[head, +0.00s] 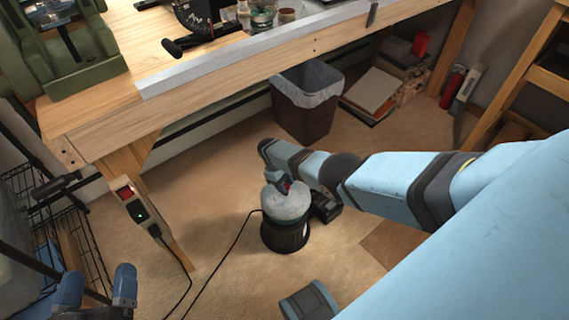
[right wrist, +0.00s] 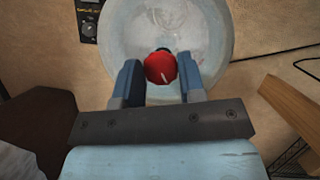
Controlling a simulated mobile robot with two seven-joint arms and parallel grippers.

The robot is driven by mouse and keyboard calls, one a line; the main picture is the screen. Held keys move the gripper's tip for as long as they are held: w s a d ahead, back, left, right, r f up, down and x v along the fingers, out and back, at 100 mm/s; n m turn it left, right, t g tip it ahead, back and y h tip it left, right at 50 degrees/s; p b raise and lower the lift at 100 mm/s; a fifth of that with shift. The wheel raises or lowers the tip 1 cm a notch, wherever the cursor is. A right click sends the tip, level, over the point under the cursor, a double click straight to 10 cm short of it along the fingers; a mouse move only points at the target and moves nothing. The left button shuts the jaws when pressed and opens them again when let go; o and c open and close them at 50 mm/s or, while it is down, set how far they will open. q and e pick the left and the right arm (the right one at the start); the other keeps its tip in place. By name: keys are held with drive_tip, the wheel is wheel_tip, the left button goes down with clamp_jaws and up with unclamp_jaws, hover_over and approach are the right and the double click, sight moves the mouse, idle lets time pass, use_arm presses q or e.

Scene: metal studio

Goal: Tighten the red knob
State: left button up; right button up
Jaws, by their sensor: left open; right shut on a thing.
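The red knob (right wrist: 160,67) sits on top of a pale, worn round lid in the right wrist view (right wrist: 118,28). The lid belongs to a dark canister (head: 286,237) standing on the floor in the head view. My right gripper (right wrist: 160,72) is shut on the knob, with one blue finger on each side of it. In the head view my right gripper (head: 284,186) is over the lid and mostly hides the knob. My left gripper (head: 97,292) is open and empty at the lower left, apart from the canister.
A wooden workbench (head: 100,125) runs across the top. A lined waste bin (head: 305,110) stands under it. A black cable (head: 225,255) lies on the floor left of the canister. A powered switch box (head: 130,202) is on the bench leg. A wire rack (head: 75,240) stands at left.

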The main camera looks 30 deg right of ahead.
drive_tip(key=m+y, duration=0.1)
drive_tip(key=m, duration=0.1)
drive_tip(key=m+y, duration=0.1)
drive_tip(key=m, duration=0.2)
drive_tip(key=shift+d+m, duration=0.1)
drive_tip(key=shift+m, duration=0.2)
drive_tip(key=shift+m+y, duration=0.3)
drive_tip(key=shift+m, duration=0.4)
use_arm(q)
drive_tip(key=shift+d+r, duration=0.1)
drive_tip(key=shift+r, duration=0.1)
use_arm(e)
drive_tip(key=shift+m+y, duration=0.4)
drive_tip(key=shift+m, duration=0.8)
use_arm(q)
drive_tip(key=shift+r, duration=0.1)
use_arm(e)
drive_tip(key=o, duration=0.9)
drive_tip(key=shift+o, duration=0.2)
